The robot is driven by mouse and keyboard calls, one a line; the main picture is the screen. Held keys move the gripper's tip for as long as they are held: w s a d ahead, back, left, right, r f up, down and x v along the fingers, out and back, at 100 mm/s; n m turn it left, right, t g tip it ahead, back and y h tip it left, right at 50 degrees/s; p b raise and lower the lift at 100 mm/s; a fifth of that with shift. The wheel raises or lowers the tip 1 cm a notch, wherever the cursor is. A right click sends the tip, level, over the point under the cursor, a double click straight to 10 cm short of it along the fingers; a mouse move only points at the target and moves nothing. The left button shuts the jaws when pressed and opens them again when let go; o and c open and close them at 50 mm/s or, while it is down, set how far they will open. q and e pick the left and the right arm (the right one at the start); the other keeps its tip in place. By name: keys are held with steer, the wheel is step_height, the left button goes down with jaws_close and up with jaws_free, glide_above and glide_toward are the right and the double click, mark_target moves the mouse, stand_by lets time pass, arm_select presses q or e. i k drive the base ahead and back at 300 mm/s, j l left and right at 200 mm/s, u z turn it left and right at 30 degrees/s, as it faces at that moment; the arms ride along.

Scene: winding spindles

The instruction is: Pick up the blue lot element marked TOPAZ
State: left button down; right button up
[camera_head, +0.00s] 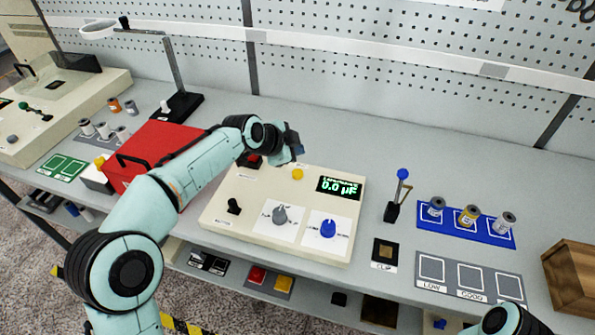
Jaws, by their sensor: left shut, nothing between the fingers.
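A blue mat (466,233) on the right of the bench carries three small cylindrical elements in white-outlined squares: a grey one (436,206) at left, a yellow-banded one (467,215) in the middle and a grey one (504,223) at right. I cannot read TOPAZ on any of them. My left gripper (297,150) is shut and empty above the back of the cream meter panel, well left of the blue mat. Part of my right arm shows at the bottom right edge; its gripper is out of view.
The cream panel (225,210) has knobs and a display reading 0.0 µF. A grey LOW/GOOD mat (452,272) lies in front, a wooden crate (572,277) at right. A red box (150,150) is at left.

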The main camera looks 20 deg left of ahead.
mark_target(436, 206)
steer(key=k+j, duration=0.65)
steer(key=k, duration=0.25)
